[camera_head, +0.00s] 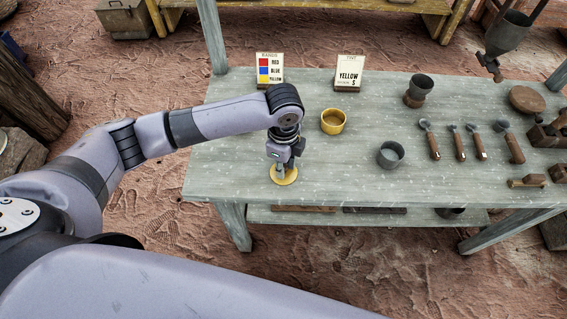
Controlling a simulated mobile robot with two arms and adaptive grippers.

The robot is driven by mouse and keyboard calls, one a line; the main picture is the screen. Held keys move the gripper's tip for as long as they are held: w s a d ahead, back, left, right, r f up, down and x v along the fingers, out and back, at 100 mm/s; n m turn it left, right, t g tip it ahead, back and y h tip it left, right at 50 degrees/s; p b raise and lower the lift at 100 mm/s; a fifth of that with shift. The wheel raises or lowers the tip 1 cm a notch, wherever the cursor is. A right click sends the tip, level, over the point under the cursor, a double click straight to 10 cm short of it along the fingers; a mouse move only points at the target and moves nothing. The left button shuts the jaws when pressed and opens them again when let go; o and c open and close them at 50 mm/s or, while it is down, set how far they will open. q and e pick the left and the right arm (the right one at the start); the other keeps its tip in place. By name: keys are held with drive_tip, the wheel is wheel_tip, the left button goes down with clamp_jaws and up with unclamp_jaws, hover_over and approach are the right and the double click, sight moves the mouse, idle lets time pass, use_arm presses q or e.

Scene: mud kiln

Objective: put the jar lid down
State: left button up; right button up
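The jar lid (291,179) is a small round yellow disc near the front left edge of the grey table. My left gripper (281,171) points down at it from above, with its fingers close together at the lid's middle; they appear shut on it. The fingers hide the lid's centre. The lid lies flat at or just over the table top; I cannot tell whether it touches. A yellow jar (333,127) stands open and upright behind and to the right of the lid. My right gripper is not in view.
A grey cup (390,155), a dark cup (418,90) and several wooden-handled scoops (455,143) stand or lie further right. The table around the lid is clear.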

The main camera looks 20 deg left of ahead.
use_arm(q)
drive_tip(key=shift+o, duration=1.2)
wheel_tip(320, 180, up, 12)
drive_tip(key=shift+r+b, duration=0.15)
drive_tip(key=shift+b, duration=0.3)
